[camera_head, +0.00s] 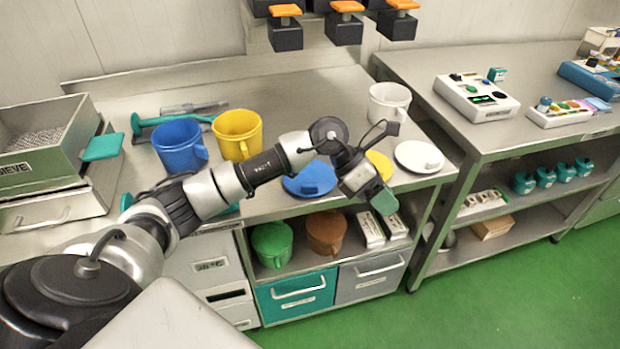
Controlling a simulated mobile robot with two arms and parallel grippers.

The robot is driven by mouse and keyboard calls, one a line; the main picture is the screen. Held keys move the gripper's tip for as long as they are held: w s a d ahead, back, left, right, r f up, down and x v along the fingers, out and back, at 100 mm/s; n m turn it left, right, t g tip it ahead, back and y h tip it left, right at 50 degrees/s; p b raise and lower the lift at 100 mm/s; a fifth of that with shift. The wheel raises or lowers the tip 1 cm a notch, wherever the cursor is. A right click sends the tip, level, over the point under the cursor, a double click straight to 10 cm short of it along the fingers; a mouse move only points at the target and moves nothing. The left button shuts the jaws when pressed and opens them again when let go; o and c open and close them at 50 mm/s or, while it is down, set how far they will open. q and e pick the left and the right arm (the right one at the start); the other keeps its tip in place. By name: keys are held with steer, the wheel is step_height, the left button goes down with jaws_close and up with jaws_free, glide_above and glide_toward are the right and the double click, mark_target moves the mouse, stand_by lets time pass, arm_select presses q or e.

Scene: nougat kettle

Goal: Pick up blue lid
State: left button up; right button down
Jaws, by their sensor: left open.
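The blue lid (310,179) is a round disc with a raised handle. It lies on the steel worktop near the front edge. My left arm comes in from the left and passes just behind it, hiding a little of the far side. My left gripper (386,201) is to the right of the lid, pointing down at the worktop's front edge, and is apart from the lid. It is open and nothing shows between its fingers. My right gripper does not show.
A yellow lid (381,166) lies partly behind my gripper, with a white lid (419,156) to its right. A blue jug (179,147), a yellow jug (237,133) and a white jug (389,103) stand on the worktop. Green and brown containers sit on the shelf below.

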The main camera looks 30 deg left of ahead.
arm_select(q)
steer(key=a+r+m+y, duration=0.1)
steer(key=a+r+y, duration=0.1)
steer(key=a+y, duration=0.6)
steer(key=g+y, duration=0.1)
steer(key=y, duration=0.1)
glide_above(310, 185)
step_height(310, 185, down, 2)
steer(key=shift+s+a+f, duration=0.1)
steer(key=shift+f, duration=0.1)
steer(key=shift+f+p, duration=0.95)
steer(key=shift+f, duration=1.8)
steer(key=shift+c, duration=0.4)
jaws_close()
